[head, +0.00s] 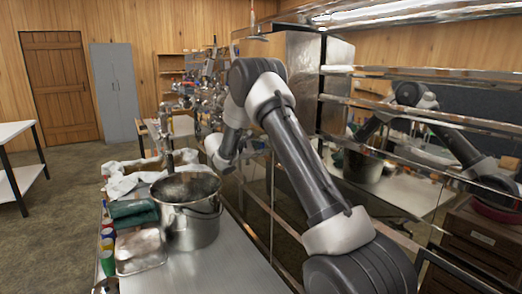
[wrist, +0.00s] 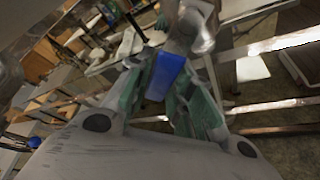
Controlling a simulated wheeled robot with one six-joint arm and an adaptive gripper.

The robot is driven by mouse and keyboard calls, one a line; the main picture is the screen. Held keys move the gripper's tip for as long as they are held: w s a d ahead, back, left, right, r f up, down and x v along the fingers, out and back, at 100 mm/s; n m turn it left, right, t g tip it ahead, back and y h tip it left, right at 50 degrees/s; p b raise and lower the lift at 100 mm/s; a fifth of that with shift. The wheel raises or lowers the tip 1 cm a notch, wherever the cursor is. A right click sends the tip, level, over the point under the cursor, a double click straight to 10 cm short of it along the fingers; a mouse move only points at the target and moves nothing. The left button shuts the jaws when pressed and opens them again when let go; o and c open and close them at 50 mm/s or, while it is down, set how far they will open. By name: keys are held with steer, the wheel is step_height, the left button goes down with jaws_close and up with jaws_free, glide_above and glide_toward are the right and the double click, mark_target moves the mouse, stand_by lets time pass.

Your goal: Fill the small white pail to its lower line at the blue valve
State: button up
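In the wrist view, a blue lever (wrist: 166,72), which looks like the handle of the blue valve, lies between the green-padded fingers of my gripper (wrist: 163,88). The pads stand close against both of its sides, and my gripper appears shut on it. A shiny metal fitting (wrist: 190,32) is just beyond the lever. In the head view, my arm reaches forward to a cluster of metal pipework (head: 207,92); the fingers are too small and too covered to make out there. I cannot pick out the small white pail in either view.
Steel rails (head: 430,115) run along my right. Open floor (head: 62,225) lies left.

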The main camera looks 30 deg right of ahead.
steer(key=shift+o, duration=1.1)
steer(key=v, duration=1.2)
